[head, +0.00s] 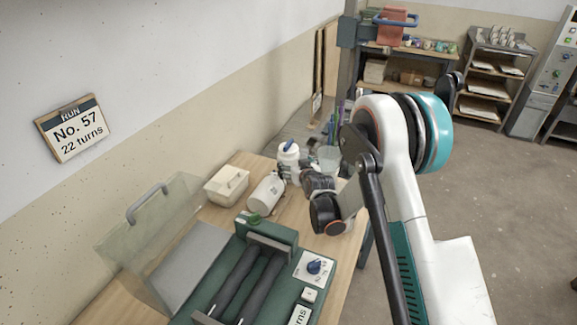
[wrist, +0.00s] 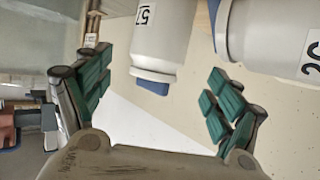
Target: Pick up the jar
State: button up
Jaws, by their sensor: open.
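In the wrist view a white jar (wrist: 168,35) with a label reading 57 and a blue part at its end (wrist: 152,84) shows between the open fingers. A second white jar (wrist: 270,38), with a partly cut-off label, shows at the upper right, beyond the right finger. My gripper (wrist: 158,70) is open, with green pads on both sides and nothing held. In the head view a white jar with a blue top (head: 288,160) stands upright at the back of the wooden table, beside my gripper (head: 298,174). My wrist hides part of this area. I cannot tell which jar matches which.
A white container (head: 266,195) lies on its side on the table (head: 262,164). A green roller machine (head: 245,275) fills the front.

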aim_at(288, 158)
jog(key=b+x, duration=0.2)
jog(key=x, duration=0.9)
jog(key=shift+w+f+b, duration=0.3)
jog(key=shift+b, duration=0.1)
jog(key=c, duration=1.2)
